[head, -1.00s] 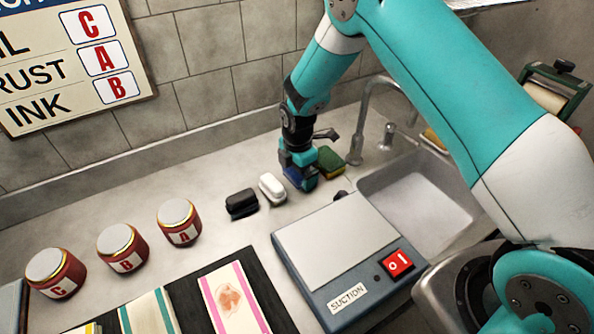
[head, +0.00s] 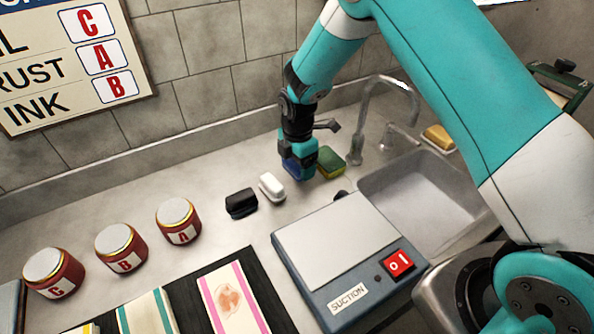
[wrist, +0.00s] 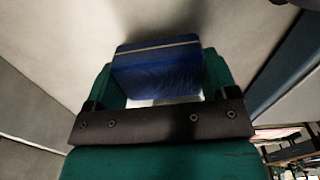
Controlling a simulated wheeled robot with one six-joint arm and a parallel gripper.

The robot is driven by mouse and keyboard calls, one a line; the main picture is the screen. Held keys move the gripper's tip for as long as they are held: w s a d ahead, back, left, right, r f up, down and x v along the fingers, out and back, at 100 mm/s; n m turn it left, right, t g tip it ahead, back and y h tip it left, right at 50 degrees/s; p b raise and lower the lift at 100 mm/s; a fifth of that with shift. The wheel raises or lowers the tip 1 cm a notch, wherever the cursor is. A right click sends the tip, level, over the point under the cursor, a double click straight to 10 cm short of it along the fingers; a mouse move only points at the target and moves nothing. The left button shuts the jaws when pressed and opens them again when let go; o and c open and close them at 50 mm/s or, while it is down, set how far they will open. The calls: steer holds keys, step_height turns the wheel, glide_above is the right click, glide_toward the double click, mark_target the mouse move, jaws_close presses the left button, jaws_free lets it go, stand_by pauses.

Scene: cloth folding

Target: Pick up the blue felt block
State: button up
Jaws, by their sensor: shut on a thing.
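The blue felt block (wrist: 158,70) sits between the two fingers of my gripper (wrist: 160,85) in the wrist view, and the fingers are shut on it. In the head view my gripper (head: 298,170) points down above the counter, behind the suction box. Only a small blue part of the block (head: 291,168) shows there, as the fingers hide most of it. I cannot tell for sure whether the block is clear of the counter.
A white block (head: 271,187) and a black block (head: 240,203) lie left of my gripper. A green and yellow sponge (head: 331,162) is close on its right. The suction box (head: 340,250) stands in front, the sink (head: 420,200) and faucet (head: 362,120) to the right.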

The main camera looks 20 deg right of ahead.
step_height(320, 180, up, 17)
steer(key=b, duration=0.2)
steer(key=shift+r, duration=0.1)
steer(key=o, duration=0.4)
steer(key=c, duration=0.3)
steer(key=shift+c, duration=0.2)
